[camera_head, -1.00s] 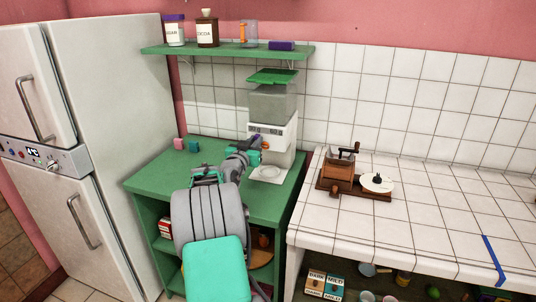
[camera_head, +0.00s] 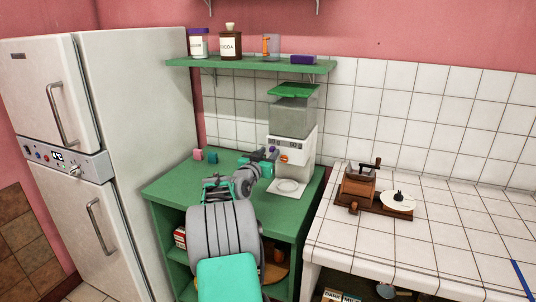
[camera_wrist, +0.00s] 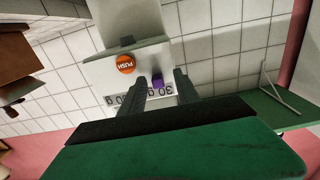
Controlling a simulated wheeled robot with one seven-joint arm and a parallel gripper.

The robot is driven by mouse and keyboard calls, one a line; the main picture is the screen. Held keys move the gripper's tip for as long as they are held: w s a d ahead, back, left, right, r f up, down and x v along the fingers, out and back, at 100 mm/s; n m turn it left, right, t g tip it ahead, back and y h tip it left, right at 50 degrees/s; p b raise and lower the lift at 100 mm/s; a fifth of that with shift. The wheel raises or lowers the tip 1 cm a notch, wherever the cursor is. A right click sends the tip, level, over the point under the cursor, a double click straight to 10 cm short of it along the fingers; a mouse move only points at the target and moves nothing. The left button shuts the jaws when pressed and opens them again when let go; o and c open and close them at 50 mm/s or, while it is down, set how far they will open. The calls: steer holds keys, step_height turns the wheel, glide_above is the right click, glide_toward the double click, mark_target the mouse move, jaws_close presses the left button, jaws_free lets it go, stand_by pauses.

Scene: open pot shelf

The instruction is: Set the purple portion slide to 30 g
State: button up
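The dispenser (camera_head: 303,148) is a white body with a clear hopper and green lid, standing on the green counter. Its purple portion slide (camera_wrist: 157,80) shows in the wrist view beside the round orange PUSH button (camera_wrist: 125,63). The printed scale (camera_wrist: 140,97) appears upside down and partly covered by my fingers; the slide sits by the mark that seems to read 30 g. My gripper (camera_wrist: 161,77) is open, one finger on each side of the slide, with gaps visible. In the head view my gripper (camera_head: 270,156) is at the dispenser's front, and the slide is hard to make out.
A white plate (camera_head: 287,187) lies below the dispenser. A pink block (camera_head: 198,154) and a teal block (camera_head: 212,157) sit at the counter's back left. The shelf (camera_head: 250,65) above holds jars. A wooden grinder (camera_head: 358,187) stands on the tiled worktop to the right.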

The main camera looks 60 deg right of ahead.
steer(key=s+a+b, duration=0.1)
steer(key=a, duration=0.6)
steer(key=shift+a, duration=0.3)
